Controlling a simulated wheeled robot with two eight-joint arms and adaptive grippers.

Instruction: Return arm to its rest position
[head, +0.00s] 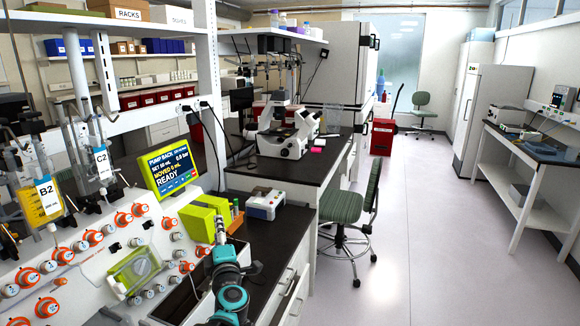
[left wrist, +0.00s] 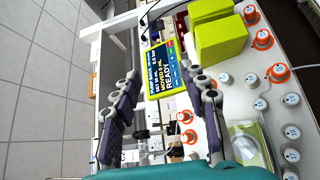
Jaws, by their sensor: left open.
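My left arm shows at the bottom of the head view as teal and grey links. Its gripper (head: 221,232) points away from me, above the bench by the front of the cell processor (head: 85,270). In the left wrist view the two dark padded fingers of the left gripper (left wrist: 161,80) stand apart with nothing held between them. My right gripper is in neither view.
Green blocks (head: 203,217) and a small white-and-blue device (head: 266,204) are near the left gripper. Orange-ringed knobs (head: 94,236) cover the processor panel.

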